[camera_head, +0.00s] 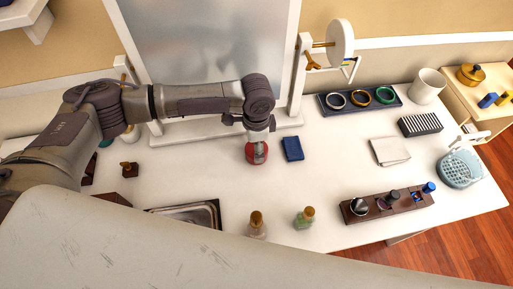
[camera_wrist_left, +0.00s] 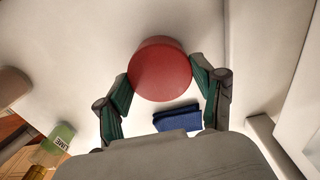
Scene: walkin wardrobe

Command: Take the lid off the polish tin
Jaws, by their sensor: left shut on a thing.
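The polish tin (camera_head: 250,154) is a small red round thing on the white dresser top, in front of the mirror. In the left wrist view its red round top (camera_wrist_left: 161,70) and part of its side show. My left gripper (camera_head: 258,153) reaches down onto it from above. Its two fingers (camera_wrist_left: 160,88) are shut on opposite sides of the red round. I cannot tell the seam between lid and tin, nor whether they are apart. My right gripper is not in view.
Two small bottles (camera_head: 257,226) (camera_head: 304,217) stand in front. A dark stand (camera_head: 372,210) and a ring tray (camera_head: 343,111) are on the right. The mirror (camera_head: 205,40) rises behind.

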